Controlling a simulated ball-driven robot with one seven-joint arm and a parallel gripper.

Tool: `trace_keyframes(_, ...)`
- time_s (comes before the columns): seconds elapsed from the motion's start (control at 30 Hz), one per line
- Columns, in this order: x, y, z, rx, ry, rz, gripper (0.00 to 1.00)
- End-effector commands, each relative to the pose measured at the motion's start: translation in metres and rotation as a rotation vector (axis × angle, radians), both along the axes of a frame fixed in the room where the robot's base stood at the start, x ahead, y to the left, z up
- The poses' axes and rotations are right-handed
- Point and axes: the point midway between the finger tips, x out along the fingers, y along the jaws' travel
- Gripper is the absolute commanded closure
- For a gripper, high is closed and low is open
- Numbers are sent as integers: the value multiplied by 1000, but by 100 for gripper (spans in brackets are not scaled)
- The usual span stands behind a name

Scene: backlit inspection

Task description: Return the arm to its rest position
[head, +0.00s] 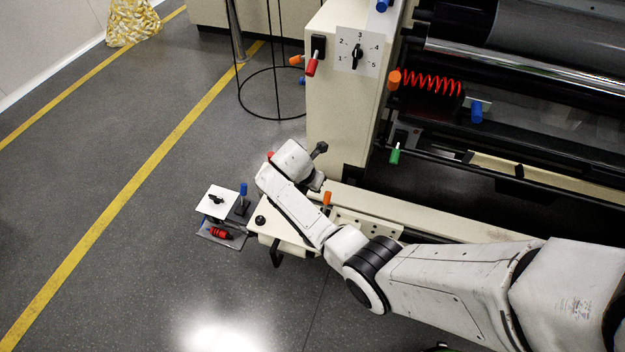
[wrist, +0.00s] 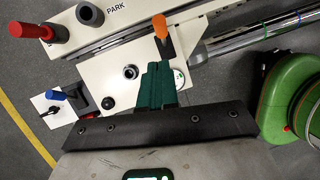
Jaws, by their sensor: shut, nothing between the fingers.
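My arm reaches in from the right of the head view, bent at the elbow, with its wrist (head: 293,160) over the cream machine ledge. In the head view the fingers are hidden behind my own arm. In the wrist view my gripper (wrist: 158,68) shows two teal fingers pressed together, with nothing between them. The fingertips appear close to the cream plate (wrist: 112,92), between a black round knob (wrist: 130,72) and an orange-handled lever (wrist: 162,28). I cannot tell whether they touch it.
A black-knobbed lever (wrist: 90,14) beside the word PARK and a red-knobbed lever (wrist: 50,32) stand near the gripper. A blue-handled lever (head: 243,188), white dial panel (head: 214,200) and red coil (head: 220,234) lie left. The machine's dial cabinet (head: 340,110) rises behind. Floor at left is open.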

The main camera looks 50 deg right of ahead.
Motion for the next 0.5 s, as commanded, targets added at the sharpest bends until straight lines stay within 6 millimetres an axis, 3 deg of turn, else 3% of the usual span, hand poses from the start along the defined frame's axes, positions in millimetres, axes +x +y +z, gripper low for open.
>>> trace_keyframes(0.2, 1, 5, 15, 0, 0, 0, 100)
trace_keyframes(0.5, -1, 7, 15, 3, -5, -11, 100)
